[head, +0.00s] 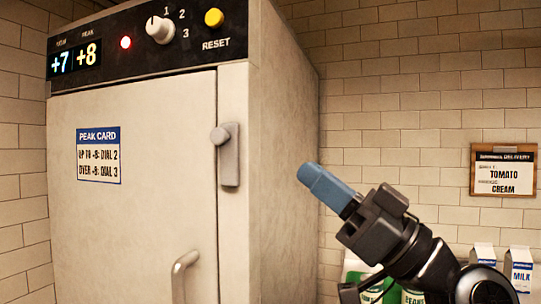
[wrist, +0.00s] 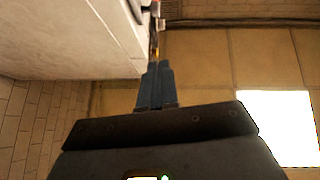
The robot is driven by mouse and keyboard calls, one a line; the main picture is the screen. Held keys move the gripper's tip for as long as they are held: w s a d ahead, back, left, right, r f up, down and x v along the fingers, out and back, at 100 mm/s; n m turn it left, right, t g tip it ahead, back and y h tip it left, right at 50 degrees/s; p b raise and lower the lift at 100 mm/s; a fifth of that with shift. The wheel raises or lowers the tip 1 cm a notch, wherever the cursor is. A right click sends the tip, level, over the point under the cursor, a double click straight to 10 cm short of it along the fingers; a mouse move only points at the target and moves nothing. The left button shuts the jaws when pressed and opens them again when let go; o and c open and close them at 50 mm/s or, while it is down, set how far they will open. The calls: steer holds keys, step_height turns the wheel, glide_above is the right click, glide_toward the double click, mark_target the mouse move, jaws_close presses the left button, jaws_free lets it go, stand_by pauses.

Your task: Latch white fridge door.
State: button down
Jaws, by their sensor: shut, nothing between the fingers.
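The white fridge (head: 283,150) fills the left of the head view. Its door (head: 130,235) looks shut or nearly so; I cannot tell whether a narrow gap remains. A grey latch (head: 230,160) with a round knob stands upright at the door's right edge. A curved handle (head: 181,275) is lower on the door. My gripper (head: 308,174) is shut and empty, with its blue fingers pointing up and left. In the picture it is right of the latch, apart from it.
The fridge's top panel has a display (head: 75,59) reading +7 and +8, a red light (head: 125,42), a dial (head: 159,29) and a yellow reset button (head: 214,17). A peak card (head: 98,156) is on the door. Milk cartons (head: 519,268) stand at right below a delivery sign (head: 503,170).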

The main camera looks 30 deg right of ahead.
mark_target(225, 155)
steer(key=p+x, duration=0.1)
steer(key=x, duration=0.3)
steer(key=f+p+x, duration=0.1)
steer(key=p+x, duration=0.1)
steer(key=x, duration=0.2)
steer(key=w+p+x, duration=0.1)
steer(key=p+x, duration=0.1)
steer(key=x, duration=0.2)
steer(key=shift+a+f, duration=0.2)
steer(key=shift+f, duration=0.2)
steer(key=shift+w+a+f, duration=0.15)
steer(key=shift+w+a, duration=0.1)
steer(key=shift+w, duration=0.15)
steer(key=shift+w, duration=0.1)
